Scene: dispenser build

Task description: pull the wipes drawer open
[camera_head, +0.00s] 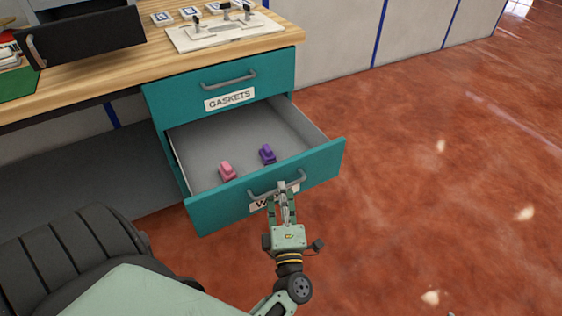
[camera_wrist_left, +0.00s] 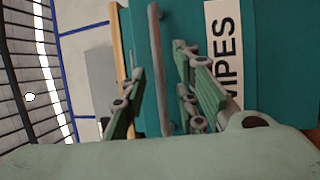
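The teal wipes drawer (camera_head: 320,172) stands well out from the cabinet, with its grey inside showing. A pink object (camera_head: 228,171) and a purple object (camera_head: 267,154) lie in it. Its grey bar handle (camera_head: 262,194) is on the front, above a white label partly hidden by my gripper; the label (camera_wrist_left: 223,50) reads WIPES in the left wrist view. My left gripper (camera_head: 283,188) is at the handle. In the left wrist view, its fingers are on both sides of the handle (camera_wrist_left: 158,100), spread with a gap on each side. My right gripper is not in view.
The gaskets drawer (camera_head: 270,75) above is shut. The wooden worktop (camera_head: 120,72) holds a white board (camera_head: 225,35) with black-topped pieces, a dark handled panel (camera_head: 85,45) and a green box (camera_head: 18,82). The red floor (camera_head: 430,180) to the right is clear.

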